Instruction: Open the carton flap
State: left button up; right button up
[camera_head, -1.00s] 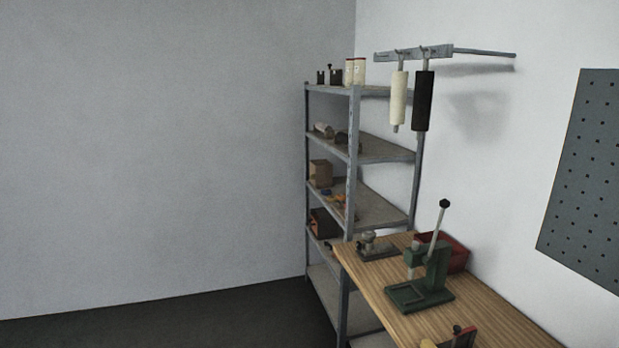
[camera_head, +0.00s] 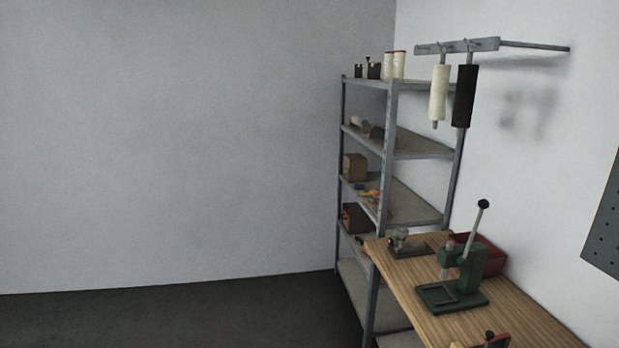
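Neither of my grippers shows in the head view. A small brown box (camera_head: 355,167) stands on a middle shelf of the metal rack; it may be a carton, but it is too small to tell whether it has a flap. A darker brown box-like thing (camera_head: 355,218) sits on the shelf below it.
The grey metal rack (camera_head: 391,150) stands in the corner. A wooden workbench (camera_head: 410,282) in front of it carries a green lever press (camera_head: 451,293) and a red bin (camera_head: 492,262). Rollers (camera_head: 465,97) hang on the wall. The dark floor (camera_head: 180,315) at left is clear.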

aim_at(346, 161)
jog(key=i+j, duration=0.1)
jog(key=i, duration=3.9)
jog(key=i+j+z, duration=0.1)
jog(key=i+z, duration=0.3)
jog(key=i, duration=0.2)
